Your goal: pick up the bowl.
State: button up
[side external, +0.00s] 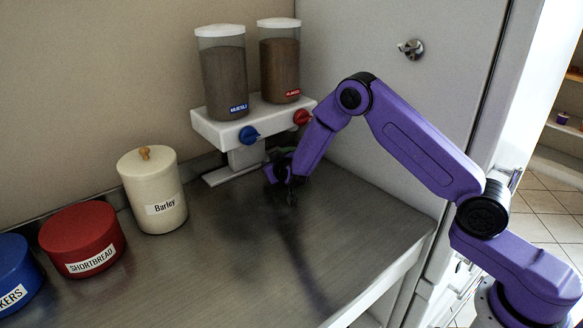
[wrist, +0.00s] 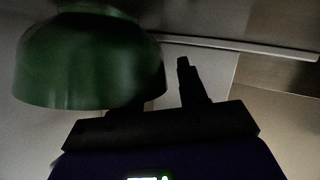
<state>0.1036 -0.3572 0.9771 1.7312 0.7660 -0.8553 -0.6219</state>
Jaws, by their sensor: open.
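The green bowl (wrist: 85,65) fills the upper left of the wrist view, its narrow foot toward the top of the picture and its wide rim lower down. In the side external view it is hidden or nearly hidden behind my arm, by the dispenser stand. My gripper (side external: 285,190) is low over the counter in front of that stand. It is open. In the wrist view one finger stands clear just right of the bowl; the bowl covers most of the other. I cannot tell whether either finger touches the bowl.
The cereal dispenser (side external: 225,131), with two clear canisters and blue and red knobs, stands close behind my gripper. The barley jar (side external: 154,190), red shortbread tin (side external: 83,239) and blue tin (side external: 17,275) line the left. The front of the counter (side external: 230,270) is clear.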

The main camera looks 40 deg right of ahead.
grip_shut()
jog(key=shift+r, duration=0.15)
